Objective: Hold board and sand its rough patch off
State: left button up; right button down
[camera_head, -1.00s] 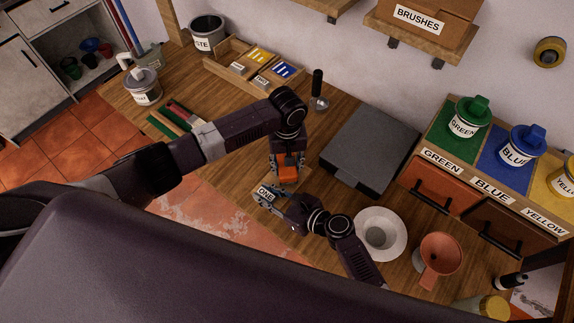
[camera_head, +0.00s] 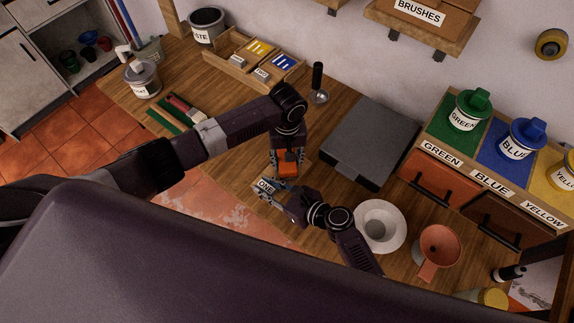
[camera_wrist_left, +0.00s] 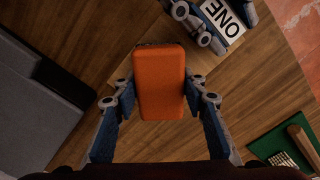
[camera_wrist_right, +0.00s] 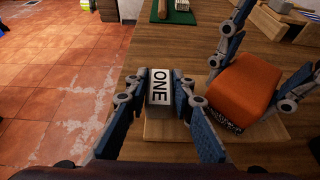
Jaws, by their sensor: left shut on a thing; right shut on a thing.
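The board (camera_wrist_right: 162,130) is pale wood and lies flat on the bench, with a block labelled ONE (camera_wrist_right: 160,87) on it near one end. My right gripper (camera_head: 271,188) is shut on the ONE block, one finger on each side in the right wrist view. My left gripper (camera_head: 288,170) is shut on an orange sanding block (camera_wrist_left: 161,83), which sits over the board beside the ONE block. The sanding block's dark speckled lower edge shows in the right wrist view. The board's surface under it is hidden, and I cannot see a rough patch.
A dark grey flat case (camera_head: 370,143) lies right of my left gripper. A white dish (camera_head: 398,240) and a copper-coloured funnel-like cup (camera_head: 440,245) stand to the right. A wooden tray (camera_head: 212,72) of labelled pieces and a green mat (camera_head: 160,122) with tools lie to the left.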

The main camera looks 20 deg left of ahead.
aim_at(296, 169)
pick_arm(q)
jog(key=shift+f, duration=0.4)
dwell(0.3)
jog(key=shift+s+d+r, duration=0.1)
jog(key=shift+s+d, duration=0.2)
jog(key=shift+d, duration=0.55)
jog(key=shift+s+d+r, duration=0.1)
jog(key=shift+s+d, duration=0.15)
jog(key=shift+d, duration=0.55)
jog(key=shift+f, duration=0.2)
jog(key=shift+w+a+r, duration=0.1)
jog(key=shift+w+a, duration=0.2)
jog(key=shift+a, duration=0.55)
jog(key=shift+w+a+r, duration=0.1)
jog(key=shift+w+a, duration=0.15)
jog(key=shift+a, duration=0.6)
